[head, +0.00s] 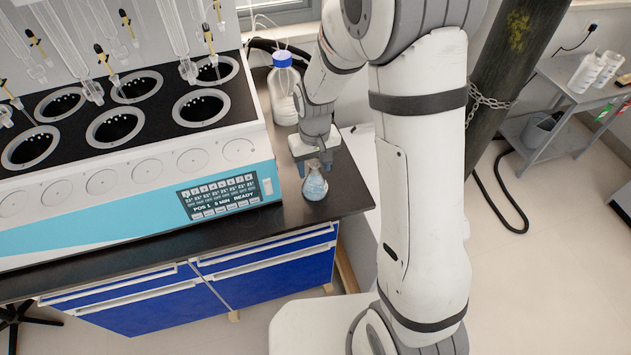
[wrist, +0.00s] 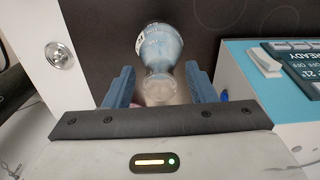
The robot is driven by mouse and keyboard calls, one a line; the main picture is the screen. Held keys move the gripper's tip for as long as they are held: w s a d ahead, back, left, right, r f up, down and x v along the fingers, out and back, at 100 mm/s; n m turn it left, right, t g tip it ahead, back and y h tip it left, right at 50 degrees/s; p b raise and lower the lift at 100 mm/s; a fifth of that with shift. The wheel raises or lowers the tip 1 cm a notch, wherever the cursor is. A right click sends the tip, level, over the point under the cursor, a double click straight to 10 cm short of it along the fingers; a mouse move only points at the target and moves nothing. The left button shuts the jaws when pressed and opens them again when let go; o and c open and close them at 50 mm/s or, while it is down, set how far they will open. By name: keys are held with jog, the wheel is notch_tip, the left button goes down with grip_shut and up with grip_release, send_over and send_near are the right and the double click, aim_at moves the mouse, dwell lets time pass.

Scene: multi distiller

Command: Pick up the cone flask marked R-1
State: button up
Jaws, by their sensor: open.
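A cone flask (head: 314,186) with pale blue contents stands on the dark bench top, right of the distiller's front corner. It also shows in the wrist view (wrist: 160,48), with its neck toward my gripper. A small white label with dark marks is on its side, too small to read. My gripper (head: 314,164) is at the flask's neck. In the wrist view my gripper (wrist: 160,88) is open, with one blue finger on each side of the neck. A gap shows between the neck and each finger.
The multi distiller (head: 130,170) with several round wells stands close on the left. A clear bottle with a blue cap (head: 284,92) stands behind my gripper. The bench edge is close in front of and right of the flask. A grey cart (head: 570,95) stands at the far right.

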jog(key=shift+c, duration=0.4)
grip_shut()
jog(key=shift+r, duration=0.2)
